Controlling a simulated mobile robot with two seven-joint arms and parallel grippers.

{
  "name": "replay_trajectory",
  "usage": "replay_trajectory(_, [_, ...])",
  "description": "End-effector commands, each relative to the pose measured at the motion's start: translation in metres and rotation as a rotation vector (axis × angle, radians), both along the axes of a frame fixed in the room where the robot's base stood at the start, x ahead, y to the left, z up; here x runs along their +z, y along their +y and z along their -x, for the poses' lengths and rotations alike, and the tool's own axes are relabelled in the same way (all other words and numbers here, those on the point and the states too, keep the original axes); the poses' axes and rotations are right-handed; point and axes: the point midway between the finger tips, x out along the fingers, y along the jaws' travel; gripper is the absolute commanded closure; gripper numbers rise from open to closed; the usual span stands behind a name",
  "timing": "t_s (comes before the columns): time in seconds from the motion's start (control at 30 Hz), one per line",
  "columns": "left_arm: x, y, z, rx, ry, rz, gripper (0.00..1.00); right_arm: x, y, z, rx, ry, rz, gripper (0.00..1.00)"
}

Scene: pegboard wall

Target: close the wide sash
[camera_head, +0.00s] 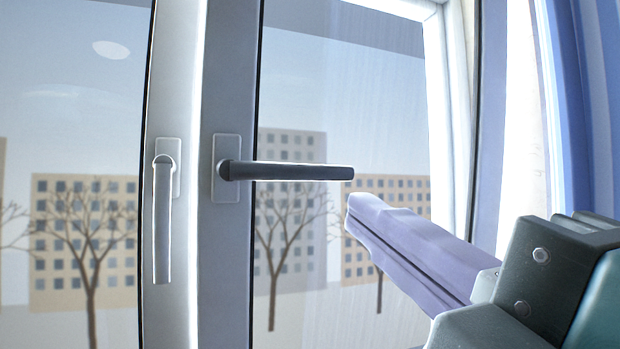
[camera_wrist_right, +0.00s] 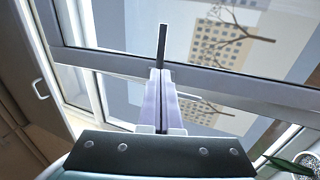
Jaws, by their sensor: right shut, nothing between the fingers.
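The window has two glazed sashes side by side. The right sash (camera_head: 229,255) has a dark grey handle (camera_head: 290,172) turned level, pointing right. The left sash (camera_head: 176,300) has a pale handle (camera_head: 162,225) hanging straight down. I cannot tell for sure which is the wide one. My right gripper (camera_head: 358,205) is shut and empty, its fingertips just below and right of the level handle's free end. In the right wrist view the shut fingers (camera_wrist_right: 161,75) point at a dark bar, probably that handle (camera_wrist_right: 162,45). Contact cannot be told. My left gripper is not in view.
A bright window frame (camera_head: 462,120) slants at the right, with a blue curtain-like strip (camera_head: 580,100) beyond it.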

Motion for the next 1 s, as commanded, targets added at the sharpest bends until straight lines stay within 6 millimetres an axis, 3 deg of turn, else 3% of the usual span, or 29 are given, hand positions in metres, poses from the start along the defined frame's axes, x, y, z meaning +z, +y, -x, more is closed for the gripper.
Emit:
replay_trajectory(0.2, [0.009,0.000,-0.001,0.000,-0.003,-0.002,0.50,0.017,0.016,-0.042,-0.001,-0.003,-0.001,1.00])
replay_trajectory(0.43, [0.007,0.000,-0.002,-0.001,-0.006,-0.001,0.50,0.025,0.027,-0.071,0.000,0.001,-0.002,1.00])
replay_trajectory(1.0, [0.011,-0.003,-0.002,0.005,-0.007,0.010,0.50,0.031,0.031,-0.082,0.000,0.006,0.001,1.00])
